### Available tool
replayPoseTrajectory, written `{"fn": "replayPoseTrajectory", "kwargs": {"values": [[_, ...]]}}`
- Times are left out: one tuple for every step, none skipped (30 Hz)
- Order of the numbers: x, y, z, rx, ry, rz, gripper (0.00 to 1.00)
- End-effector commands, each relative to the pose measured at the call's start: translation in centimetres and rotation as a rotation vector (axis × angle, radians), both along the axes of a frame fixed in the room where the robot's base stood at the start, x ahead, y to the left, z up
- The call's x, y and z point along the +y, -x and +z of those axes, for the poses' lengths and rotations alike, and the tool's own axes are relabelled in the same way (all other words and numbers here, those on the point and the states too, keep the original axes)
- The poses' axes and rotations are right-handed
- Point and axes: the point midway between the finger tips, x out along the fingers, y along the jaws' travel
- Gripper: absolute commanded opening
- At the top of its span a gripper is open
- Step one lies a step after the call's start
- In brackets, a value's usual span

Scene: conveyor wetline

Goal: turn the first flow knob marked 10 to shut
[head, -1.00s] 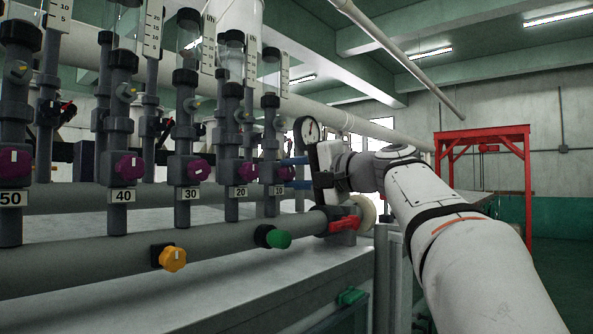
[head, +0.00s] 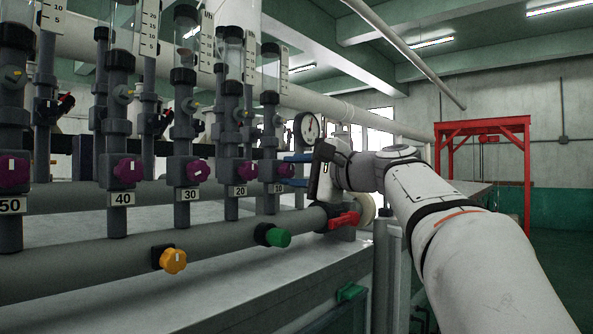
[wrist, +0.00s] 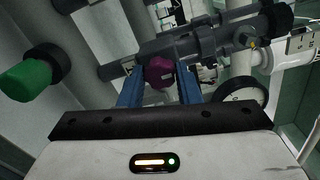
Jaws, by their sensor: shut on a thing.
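The first flow knob (head: 286,171) is purple and sits on the rightmost front column, just above the label marked 10 (head: 279,188). My gripper (head: 289,170) reaches it from the right, with one blue finger above and one below. In the wrist view the purple knob (wrist: 159,72) lies between the two blue fingers of my gripper (wrist: 160,80), which is shut on it. A pale mark shows on the knob's face there. The fingers hide part of the knob's sides, and its exact angle is hard to read.
Similar purple knobs marked 20 (head: 245,172), 30 (head: 197,171) and 40 (head: 128,170) stand to the left. A pressure gauge (head: 308,127) is close behind my gripper. A red-handled valve (head: 343,220), a green knob (head: 277,237) and a yellow knob (head: 172,260) sit below.

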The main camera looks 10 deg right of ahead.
Motion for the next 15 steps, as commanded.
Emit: {"fn": "replayPoseTrajectory", "kwargs": {"values": [[-0.04,0.00,0.06,0.000,-0.003,-0.001,0.07],[-0.03,-0.01,0.05,0.000,-0.003,-0.001,0.07],[-0.03,-0.01,0.05,0.000,-0.003,-0.001,0.07],[-0.03,-0.01,0.05,0.000,-0.003,-0.001,0.07],[-0.03,-0.01,0.05,0.000,-0.003,-0.001,0.07],[-0.03,-0.01,0.05,0.000,-0.003,-0.001,0.07],[-0.03,-0.01,0.05,0.000,-0.003,-0.001,0.07],[-0.03,-0.01,0.06,0.000,-0.003,-0.001,0.07],[-0.03,-0.01,0.04,0.000,-0.003,-0.001,0.31],[-0.02,-0.01,0.05,0.000,-0.003,-0.001,0.33],[-0.02,-0.01,0.05,-0.001,-0.002,-0.001,0.36],[-0.02,-0.01,0.04,0.000,-0.001,-0.001,0.39],[-0.02,-0.01,0.04,0.000,-0.001,-0.001,0.42],[-0.01,0.00,0.03,0.000,-0.001,0.000,0.44],[-0.01,0.00,0.03,0.000,-0.001,0.000,0.47]]}}
